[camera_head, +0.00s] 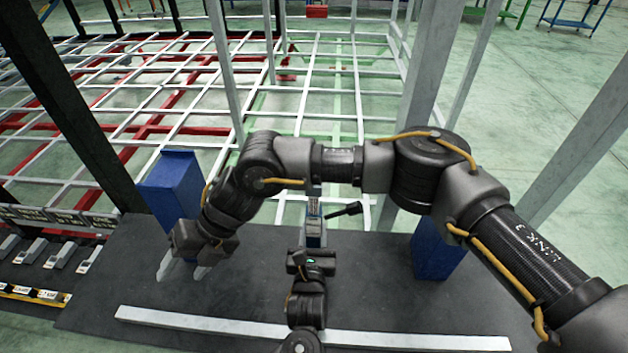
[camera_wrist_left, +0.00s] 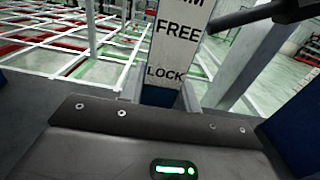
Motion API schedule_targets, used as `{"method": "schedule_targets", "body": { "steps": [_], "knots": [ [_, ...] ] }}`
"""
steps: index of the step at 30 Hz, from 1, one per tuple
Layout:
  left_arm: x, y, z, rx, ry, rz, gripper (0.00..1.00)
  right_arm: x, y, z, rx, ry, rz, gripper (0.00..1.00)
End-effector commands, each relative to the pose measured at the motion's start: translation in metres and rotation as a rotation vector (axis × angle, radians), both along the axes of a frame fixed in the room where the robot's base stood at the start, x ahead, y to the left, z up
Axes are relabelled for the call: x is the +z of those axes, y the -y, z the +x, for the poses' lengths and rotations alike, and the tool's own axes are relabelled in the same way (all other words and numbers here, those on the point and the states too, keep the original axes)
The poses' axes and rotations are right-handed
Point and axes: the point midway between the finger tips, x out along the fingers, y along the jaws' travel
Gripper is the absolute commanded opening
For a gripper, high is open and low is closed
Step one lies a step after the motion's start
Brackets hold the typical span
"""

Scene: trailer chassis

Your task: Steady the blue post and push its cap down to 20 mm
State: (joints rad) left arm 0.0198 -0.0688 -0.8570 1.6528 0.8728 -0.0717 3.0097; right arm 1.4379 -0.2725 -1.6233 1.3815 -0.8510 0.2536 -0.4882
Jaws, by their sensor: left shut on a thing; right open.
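The blue post (camera_head: 313,241) stands upright on the dark bench, in the middle of the head view. A pale plate on it reads FREE and LOCK in the left wrist view, above the post's blue part (camera_wrist_left: 160,96). I cannot make out the cap clearly. A black lever (camera_head: 345,210) sticks out right of the post's upper part. My right gripper (camera_head: 183,271) is open and empty, pointing down over the bench's left part, well left of the post.
Blue blocks stand left (camera_head: 170,190) and right (camera_head: 436,258) on the bench (camera_head: 240,290). A pale bar (camera_head: 400,339) runs along its front. My right arm spans the view above the post. Grey uprights and a trailer frame (camera_head: 320,75) lie behind. Small grey parts (camera_head: 60,253) lie left.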

Motion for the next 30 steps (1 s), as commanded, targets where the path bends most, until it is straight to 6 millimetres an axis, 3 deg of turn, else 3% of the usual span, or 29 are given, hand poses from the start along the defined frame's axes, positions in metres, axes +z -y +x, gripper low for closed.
{"method": "schedule_targets", "body": {
  "steps": [1,6,12,18,21,30],
  "knots": [
    [-0.002,-0.001,0.0,0.002,-0.004,0.001,0.0,0.012,0.008,0.026,-0.085,0.058,-0.066,0.56],
    [-0.002,-0.001,0.0,0.002,-0.004,0.001,0.0,0.051,0.051,0.096,-0.34,0.195,-0.256,0.56],
    [-0.002,0.0,0.0,0.0,-0.004,0.001,0.0,0.094,0.128,0.149,-0.47,0.274,-0.49,0.56],
    [-0.002,0.0,0.0,-0.001,-0.004,0.001,0.0,0.134,0.19,0.17,-0.53,0.261,-0.663,0.56],
    [-0.002,0.001,-0.001,-0.001,-0.004,0.001,0.0,0.15,0.209,0.173,-0.555,0.247,-0.71,0.56],
    [-0.002,0.001,-0.001,-0.002,-0.004,0.0,0.0,0.164,0.226,0.174,-0.577,0.225,-0.752,0.56]
  ]
}}
